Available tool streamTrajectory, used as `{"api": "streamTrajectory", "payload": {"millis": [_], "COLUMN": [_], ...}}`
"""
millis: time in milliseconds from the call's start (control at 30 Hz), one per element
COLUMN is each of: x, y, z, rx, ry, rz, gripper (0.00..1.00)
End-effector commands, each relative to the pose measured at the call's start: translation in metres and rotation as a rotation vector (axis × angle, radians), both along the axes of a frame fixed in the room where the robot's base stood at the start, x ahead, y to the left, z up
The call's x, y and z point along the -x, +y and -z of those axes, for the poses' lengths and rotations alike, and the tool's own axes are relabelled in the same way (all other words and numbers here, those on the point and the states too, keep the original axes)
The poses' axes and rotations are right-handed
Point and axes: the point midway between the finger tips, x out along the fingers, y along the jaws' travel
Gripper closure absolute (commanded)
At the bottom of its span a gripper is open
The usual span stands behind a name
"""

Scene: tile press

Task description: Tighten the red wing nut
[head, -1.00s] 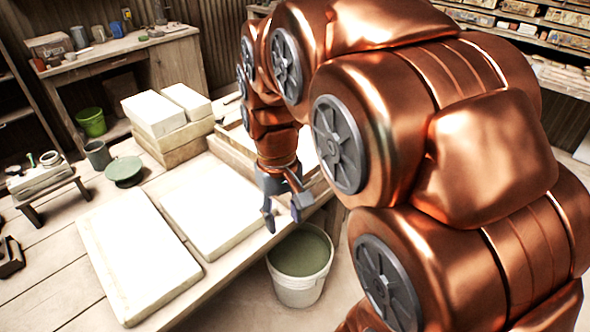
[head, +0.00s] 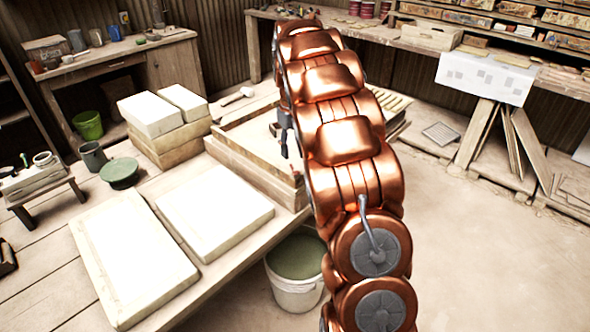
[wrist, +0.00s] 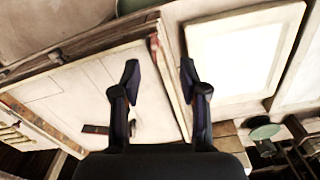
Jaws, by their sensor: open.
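My gripper shows in the wrist view (wrist: 160,75) with its two dark fingers spread apart and nothing between them. In the head view, only part of it (head: 287,138) shows beside my copper arm, over the wooden press frame (head: 240,153). The frame also shows in the wrist view (wrist: 60,58), under and to the left of the fingers. A small reddish spot (head: 297,177) shows at the frame's near right corner in the head view. It may be the red wing nut, but it is too small to tell. My arm hides the frame's right part.
White slabs (head: 215,208) lie on the bench left of the frame, with stacked white blocks (head: 150,114) behind them. A bucket of greenish liquid (head: 297,285) stands below the bench edge. A mallet (head: 233,96) lies behind the frame.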

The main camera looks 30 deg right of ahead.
Motion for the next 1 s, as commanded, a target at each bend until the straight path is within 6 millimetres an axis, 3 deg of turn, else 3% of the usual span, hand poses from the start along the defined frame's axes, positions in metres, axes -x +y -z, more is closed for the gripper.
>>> {"api": "streamTrajectory", "payload": {"millis": [367, 800, 1000], "x": [-0.009, -0.008, -0.008], "y": [-0.01, -0.01, -0.01], "z": [0.017, 0.072, 0.085], "rx": [-0.003, -0.003, -0.002], "ry": [-0.004, -0.004, -0.005], "rz": [-0.009, -0.009, -0.009], "gripper": [0.56, 0.56, 0.56]}}
